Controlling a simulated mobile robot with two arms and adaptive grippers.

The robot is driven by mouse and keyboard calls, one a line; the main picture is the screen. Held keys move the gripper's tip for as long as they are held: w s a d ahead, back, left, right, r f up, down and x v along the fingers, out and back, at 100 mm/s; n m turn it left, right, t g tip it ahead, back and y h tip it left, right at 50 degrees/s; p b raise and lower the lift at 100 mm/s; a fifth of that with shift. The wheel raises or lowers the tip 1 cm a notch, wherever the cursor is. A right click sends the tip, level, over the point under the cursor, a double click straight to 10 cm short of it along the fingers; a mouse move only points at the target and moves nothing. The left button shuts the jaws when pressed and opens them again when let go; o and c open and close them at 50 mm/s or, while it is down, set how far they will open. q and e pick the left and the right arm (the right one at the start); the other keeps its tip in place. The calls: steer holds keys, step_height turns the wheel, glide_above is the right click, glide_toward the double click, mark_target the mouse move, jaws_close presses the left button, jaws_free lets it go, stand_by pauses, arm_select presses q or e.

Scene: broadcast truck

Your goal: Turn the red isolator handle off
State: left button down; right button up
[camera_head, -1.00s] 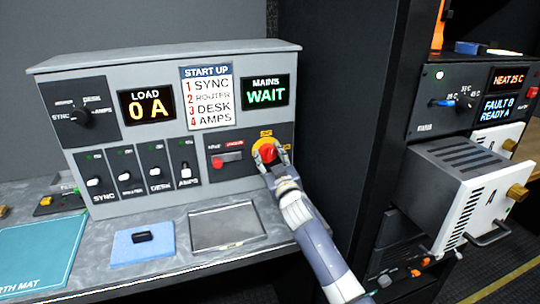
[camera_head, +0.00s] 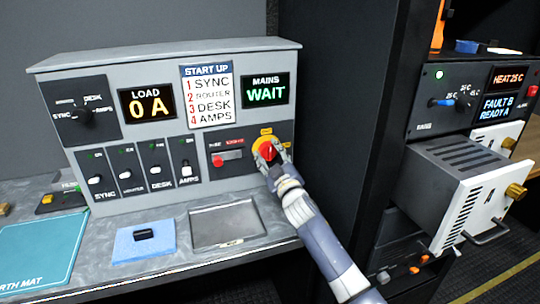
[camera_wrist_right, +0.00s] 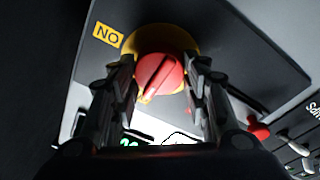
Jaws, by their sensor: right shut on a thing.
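The red isolator handle (camera_head: 267,150) sits on a yellow round plate (camera_head: 258,142) at the right end of the grey panel. In the right wrist view the red handle (camera_wrist_right: 160,75) lies between the two dark fingers, its ridge tilted. A yellow label (camera_wrist_right: 108,36) beside it is seen reversed or upside down. My right gripper (camera_head: 274,154) reaches in from the lower right and is shut on the handle. My left gripper is in neither view.
The grey panel (camera_head: 230,47) shows LOAD 0 A (camera_head: 147,102) and MAINS WAIT (camera_head: 265,92). A smaller red switch (camera_head: 228,156) is left of the handle. A shallow tray (camera_head: 226,224) and blue pad (camera_head: 144,243) lie on the bench. A black rack post (camera_head: 345,120) stands close on the right.

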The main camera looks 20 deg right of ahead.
steer(key=o, duration=1.1)
steer(key=shift+c, duration=0.2)
steer(key=s+f, duration=0.1)
steer(key=s, duration=1.1)
steer(key=shift+d+f, duration=0.2)
steer(key=shift+f, duration=0.1)
